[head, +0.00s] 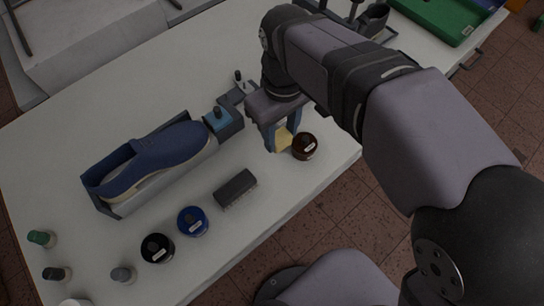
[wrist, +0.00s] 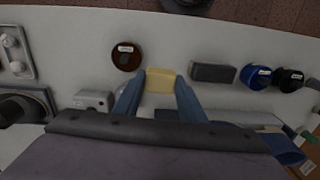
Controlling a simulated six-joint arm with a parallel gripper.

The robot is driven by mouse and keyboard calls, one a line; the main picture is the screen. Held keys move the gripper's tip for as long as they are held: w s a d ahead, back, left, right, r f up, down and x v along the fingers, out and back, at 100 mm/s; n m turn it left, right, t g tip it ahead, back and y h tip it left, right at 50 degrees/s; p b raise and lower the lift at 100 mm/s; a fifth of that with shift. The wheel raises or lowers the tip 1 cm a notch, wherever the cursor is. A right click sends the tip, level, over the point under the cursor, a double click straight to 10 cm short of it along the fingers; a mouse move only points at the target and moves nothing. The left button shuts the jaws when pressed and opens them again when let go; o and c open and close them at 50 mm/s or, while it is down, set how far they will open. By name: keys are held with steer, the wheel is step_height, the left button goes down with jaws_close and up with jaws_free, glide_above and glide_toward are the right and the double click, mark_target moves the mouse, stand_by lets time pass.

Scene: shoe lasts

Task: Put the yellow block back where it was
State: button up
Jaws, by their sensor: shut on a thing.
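The yellow block (head: 283,139) is between the fingers of my gripper (head: 283,143), close beside a round brown tin (head: 305,146) near the table's front edge. In the wrist view the block (wrist: 160,80) sits between the two blue fingertips of my gripper (wrist: 160,88), which are shut on it. The brown tin also shows in the wrist view (wrist: 126,56), left of the block and apart from it. The arm and fingers hide part of the block in the head view. I cannot tell whether the block touches the table.
A blue shoe (head: 155,160) lies in a grey holder to the left. A dark brush (head: 235,188), a blue tin (head: 193,221) and a black tin (head: 157,249) line the front side of the white table (head: 165,100). Small bottles stand at the lower left. A green tray (head: 435,18) is at the back right.

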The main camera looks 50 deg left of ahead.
steer(key=shift+s+a+r+n, duration=0.1)
steer(key=shift+s+a+n, duration=0.1)
steer(key=shift+s, duration=0.3)
steer(key=shift+s+a+n, duration=0.1)
steer(key=shift+s+a, duration=0.05)
steer(key=shift+s, duration=0.3)
steer(key=shift+f+p, duration=0.5)
steer(key=shift+f, duration=4.55)
steer(key=shift+f, duration=0.2)
steer(key=o, duration=1)
steer(key=shift+c, duration=0.2)
steer(key=shift+r, duration=0.1)
step_height(320, 180, up, 12)
steer(key=shift+r+b, duration=0.15)
steer(key=shift+b, duration=0.25)
steer(key=shift+w, duration=0.1)
